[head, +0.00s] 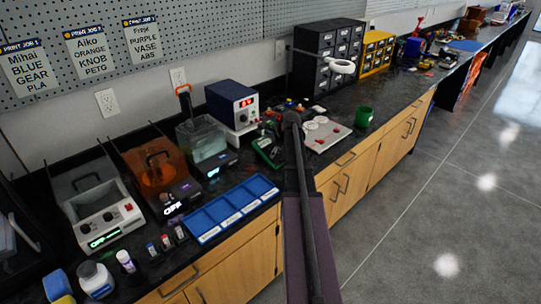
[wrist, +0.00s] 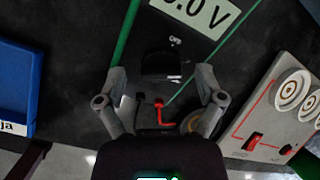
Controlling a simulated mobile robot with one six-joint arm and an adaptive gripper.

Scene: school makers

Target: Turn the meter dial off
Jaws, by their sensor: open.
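The meter (wrist: 215,45) has a dark face with green edges and fills the middle of the wrist view. Its display (wrist: 198,13) is lit and shows ".0 V", cut off by the top edge. The black dial (wrist: 160,64) is below the display, with a small white label just above it that looks like "OFF". I cannot tell where the dial points. My gripper (wrist: 162,77) is open, one finger on each side of the dial, apart from it in the picture. In the head view the meter (head: 267,152) is partly hidden behind my arm.
Red and black leads (wrist: 160,108) plug into the meter below the dial. A pale board (wrist: 278,108) with round parts and red switches lies to the right. A blue tray (wrist: 18,85) is at the left. In the head view a green cup (head: 364,116) stands near the bench edge.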

